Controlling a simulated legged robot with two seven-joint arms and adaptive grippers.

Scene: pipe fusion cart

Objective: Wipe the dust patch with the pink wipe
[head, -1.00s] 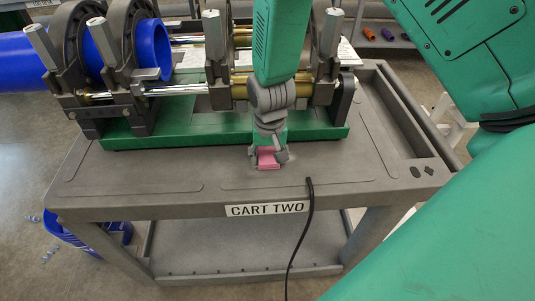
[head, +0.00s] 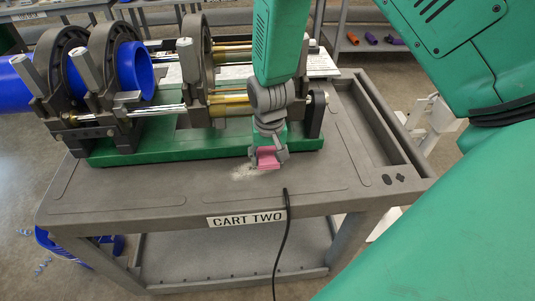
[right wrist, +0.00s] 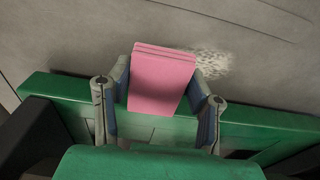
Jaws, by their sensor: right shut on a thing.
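The pink wipe (head: 267,158) is held in my right gripper (head: 268,157), low over the cart top in front of the green machine base. The right wrist view shows the pink wipe (right wrist: 162,80) as a folded pad between the two fingers (right wrist: 160,95). The pale dust patch (head: 247,172) lies on the grey cart top just left of the wipe in the head view. In the right wrist view the dust patch (right wrist: 208,65) shows just right of the wipe and is partly hidden behind it and a finger. I cannot tell whether the wipe touches the surface. My left gripper is not in view.
The pipe fusion machine with its green base (head: 190,145) and blue pipe (head: 135,66) stands behind the wipe. The cart top (head: 110,190) is bare to the left.

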